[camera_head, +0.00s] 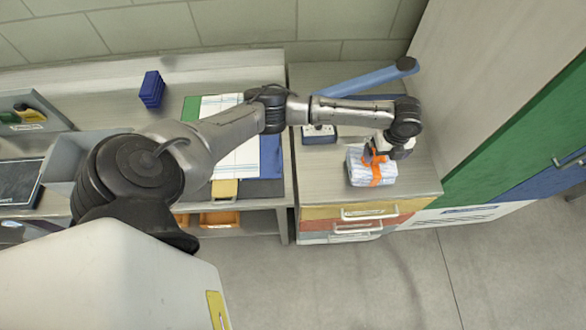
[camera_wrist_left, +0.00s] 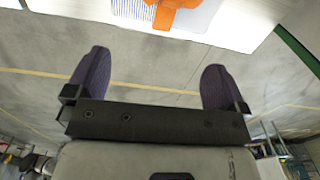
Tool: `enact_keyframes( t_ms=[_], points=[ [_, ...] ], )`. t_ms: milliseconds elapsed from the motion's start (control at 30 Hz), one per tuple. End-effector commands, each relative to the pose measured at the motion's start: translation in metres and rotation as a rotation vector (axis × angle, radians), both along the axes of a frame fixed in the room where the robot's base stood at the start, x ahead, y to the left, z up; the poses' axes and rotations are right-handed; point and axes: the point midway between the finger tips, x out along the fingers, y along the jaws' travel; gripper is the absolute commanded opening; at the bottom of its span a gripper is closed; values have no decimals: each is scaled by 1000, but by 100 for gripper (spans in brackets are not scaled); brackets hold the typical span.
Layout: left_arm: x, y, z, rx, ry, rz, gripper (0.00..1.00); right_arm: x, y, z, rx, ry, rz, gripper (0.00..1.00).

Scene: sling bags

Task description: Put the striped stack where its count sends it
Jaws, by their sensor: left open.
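A stack (camera_head: 358,173) with pale blue and white stripes and an orange band lies on top of the drawer unit (camera_head: 320,178), near its front edge. My left gripper (camera_head: 378,155) is at the stack's upper right side in the head view and partly covers it. In the left wrist view the left gripper (camera_wrist_left: 154,80) has its two dark fingers spread wide, with nothing between them. The striped stack (camera_wrist_left: 205,12) shows at the top of that view, beyond the fingertips and partly cut off. My right gripper is not in view.
The drawers have yellow (camera_head: 322,212), red and grey fronts with white handles. A tall cabinet with a green door (camera_head: 510,140) and a blue door (camera_head: 545,175) stands at right. A blue stack (camera_head: 152,88) sits on the bench at left. A white-and-blue sheet (camera_head: 240,165) lies under my arm.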

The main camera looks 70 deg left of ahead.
Motion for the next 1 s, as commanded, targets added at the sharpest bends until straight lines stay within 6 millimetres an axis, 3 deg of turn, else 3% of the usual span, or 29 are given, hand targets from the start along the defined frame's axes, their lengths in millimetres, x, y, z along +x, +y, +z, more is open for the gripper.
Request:
enact_keyframes(
  t_ms=[33,200,400,533,700,900,1000],
  points=[
    [-18,-25,-21,-20,3,15,100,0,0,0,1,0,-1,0],
    [-80,-94,-66,-99,-37,188,100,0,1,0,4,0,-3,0],
    [-159,-143,-87,-219,-80,527,100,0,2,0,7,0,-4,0],
    [-208,-151,-87,-278,-102,807,100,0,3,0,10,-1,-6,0],
    [-264,-138,-78,-308,-130,1172,100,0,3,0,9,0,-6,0],
    [-310,-114,-65,-293,-175,1482,100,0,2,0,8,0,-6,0],
    [-323,-105,-61,-282,-192,1569,100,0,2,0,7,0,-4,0]
  ],
)
